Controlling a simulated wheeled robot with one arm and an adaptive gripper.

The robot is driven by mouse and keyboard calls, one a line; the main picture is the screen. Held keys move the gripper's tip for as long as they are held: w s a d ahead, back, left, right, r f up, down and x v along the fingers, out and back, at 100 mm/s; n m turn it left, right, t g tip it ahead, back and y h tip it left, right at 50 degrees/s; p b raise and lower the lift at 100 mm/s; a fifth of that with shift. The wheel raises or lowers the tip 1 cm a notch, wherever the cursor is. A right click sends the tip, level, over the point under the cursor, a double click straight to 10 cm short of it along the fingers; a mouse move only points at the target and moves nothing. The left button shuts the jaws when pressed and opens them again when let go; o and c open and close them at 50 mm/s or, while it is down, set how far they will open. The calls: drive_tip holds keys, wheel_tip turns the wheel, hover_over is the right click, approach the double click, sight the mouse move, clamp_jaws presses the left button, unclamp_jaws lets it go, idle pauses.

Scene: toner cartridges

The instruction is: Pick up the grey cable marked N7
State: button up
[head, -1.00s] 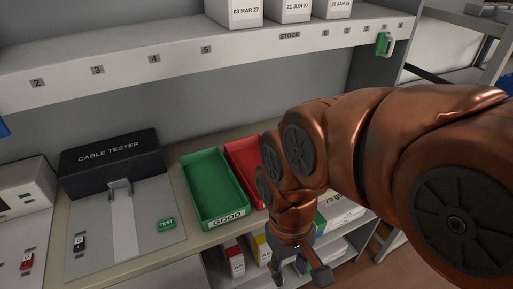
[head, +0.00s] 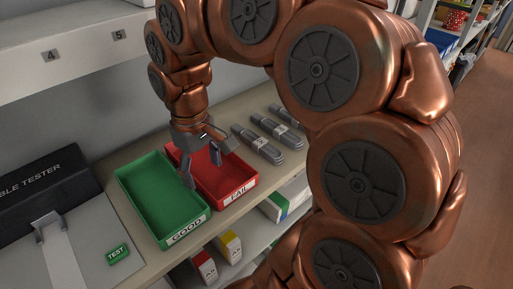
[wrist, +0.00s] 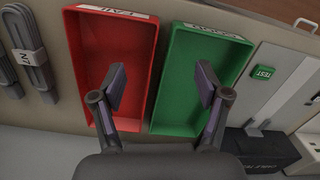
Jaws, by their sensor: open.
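Grey bundled cables (head: 256,144) lie side by side on the bench, to the right of the red tray in the head view. Another cable (wrist: 8,75) is cut by the left edge. Tags in the head view are too small to read. My gripper (head: 203,169) is open and empty above the trays. In the wrist view my gripper (wrist: 161,86) has one finger over each tray, apart from the cables.
The red FAIL tray (head: 238,199) and green GOOD tray (head: 187,238) stand side by side, both empty. The cable tester (head: 50,190) is at the left. A shelf (head: 75,62) overhangs the bench behind. Boxes (head: 229,246) stand on the lower shelf.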

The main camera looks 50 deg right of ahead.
drive_tip(key=w+d+f+b, duration=0.1)
drive_tip(key=w+d, duration=0.2)
drive_tip(key=d, duration=0.2)
drive_tip(key=w+d+b, duration=0.1)
drive_tip(key=w+d, duration=0.2)
drive_tip(key=d, duration=0.3)
drive_tip(key=m+b, duration=0.2)
drive_tip(key=m, duration=0.1)
hover_over(258, 139)
drive_tip(key=shift+a+f+t, duration=0.2)
drive_tip(key=shift+f+t, duration=0.1)
drive_tip(key=shift+f, duration=0.95)
drive_tip(key=shift+d+f, duration=0.1)
drive_tip(key=shift+f, duration=0.1)
drive_tip(key=shift+d+f+p, duration=0.1)
drive_tip(key=shift+f+p, duration=0.7)
drive_tip(key=shift+f, duration=2.9)
drive_tip(key=c, duration=1.4)
drive_tip(key=shift+r, duration=0.15)
